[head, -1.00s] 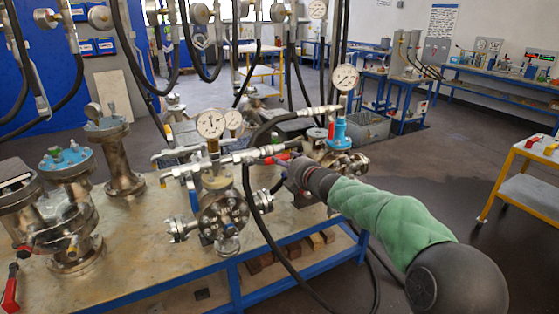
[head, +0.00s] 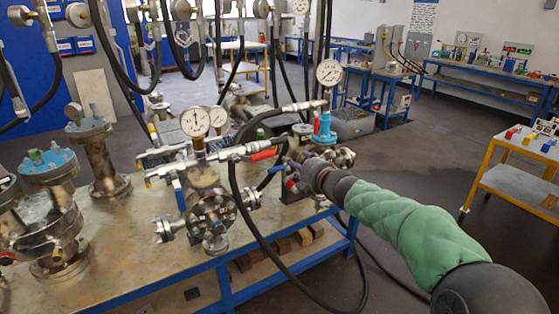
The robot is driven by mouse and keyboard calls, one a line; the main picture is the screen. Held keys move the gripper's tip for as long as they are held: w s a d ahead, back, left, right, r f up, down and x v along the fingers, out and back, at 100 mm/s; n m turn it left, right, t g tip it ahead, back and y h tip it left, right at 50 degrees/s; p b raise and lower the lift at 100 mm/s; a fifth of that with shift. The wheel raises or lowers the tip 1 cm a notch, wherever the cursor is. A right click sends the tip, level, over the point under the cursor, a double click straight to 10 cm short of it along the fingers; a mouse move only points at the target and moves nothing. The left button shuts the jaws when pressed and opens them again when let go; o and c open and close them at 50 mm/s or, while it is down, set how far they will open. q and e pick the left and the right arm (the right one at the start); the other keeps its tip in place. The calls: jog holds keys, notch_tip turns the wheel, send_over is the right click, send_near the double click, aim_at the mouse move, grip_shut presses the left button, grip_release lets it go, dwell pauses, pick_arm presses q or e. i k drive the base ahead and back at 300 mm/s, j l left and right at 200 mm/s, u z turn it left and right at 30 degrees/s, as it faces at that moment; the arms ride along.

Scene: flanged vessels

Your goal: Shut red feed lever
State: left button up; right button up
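My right gripper (head: 292,167) is just right of and slightly below the lever's tip, with a small gap visible in the picture. Its fingers are small and dark against the fittings, so I cannot tell whether they are open or shut. I see nothing clearly held. My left gripper is not in view.
A black hose (head: 238,205) loops in front of the bench (head: 120,240). A blue fitting with a gauge (head: 329,73) stands behind my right gripper. A flanged vessel (head: 212,212) is below the manifold. Other vessels stand left. A yellow cart (head: 512,170) is at right.

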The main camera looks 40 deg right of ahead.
aim_at(255, 157)
jog(key=z, duration=1.2)
